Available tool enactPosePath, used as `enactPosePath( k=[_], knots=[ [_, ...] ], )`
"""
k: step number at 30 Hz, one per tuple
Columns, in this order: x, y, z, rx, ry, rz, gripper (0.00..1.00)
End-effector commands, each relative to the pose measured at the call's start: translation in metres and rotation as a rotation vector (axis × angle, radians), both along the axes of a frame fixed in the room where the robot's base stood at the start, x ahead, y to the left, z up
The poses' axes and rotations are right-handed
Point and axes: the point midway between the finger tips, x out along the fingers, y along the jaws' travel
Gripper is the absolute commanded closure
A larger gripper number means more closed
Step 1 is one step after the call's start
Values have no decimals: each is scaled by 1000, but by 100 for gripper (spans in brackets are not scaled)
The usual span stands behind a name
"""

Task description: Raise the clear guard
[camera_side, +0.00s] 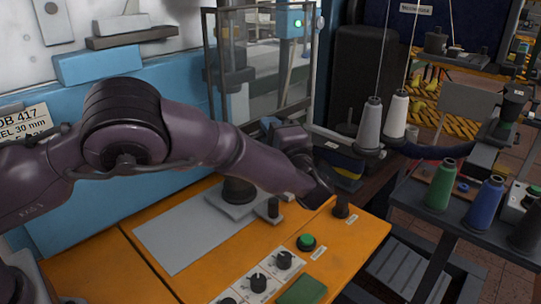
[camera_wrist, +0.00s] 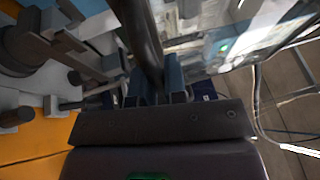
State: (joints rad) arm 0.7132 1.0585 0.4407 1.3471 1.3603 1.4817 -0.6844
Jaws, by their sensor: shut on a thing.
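The clear guard (camera_side: 258,65) is a see-through pane in a thin dark frame, upright at the back of the orange work table. My gripper (camera_side: 272,127) is at its lower edge, towards the right. In the wrist view, my gripper (camera_wrist: 157,88) is shut on a dark bar (camera_wrist: 143,38), which appears to be part of the guard. The wrist hides part of this hold in the side view.
The orange table (camera_side: 345,250) bears a grey plate (camera_side: 185,240), black knobs and a green button (camera_side: 306,242). Thread cones (camera_side: 370,125) stand right of the guard. A dark side table (camera_side: 455,215) holds green and blue spools.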

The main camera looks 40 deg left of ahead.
Motion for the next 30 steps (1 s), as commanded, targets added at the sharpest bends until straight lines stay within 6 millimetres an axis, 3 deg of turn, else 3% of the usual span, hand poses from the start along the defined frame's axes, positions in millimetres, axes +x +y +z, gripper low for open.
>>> enactPosePath(
  k=[1, 6, 12, 18, 29, 30],
  knots=[
    [-1, -1, 17, -3, -7, -1, 100],
    [-1, -1, 60, -1, -6, 0, 100],
    [-1, -1, 94, -1, -5, 0, 100],
    [-1, -1, 109, 0, -3, 2, 100],
    [-1, -1, 110, 1, -2, 2, 100],
    [-1, -1, 110, 1, -2, 2, 81]
  ],
)
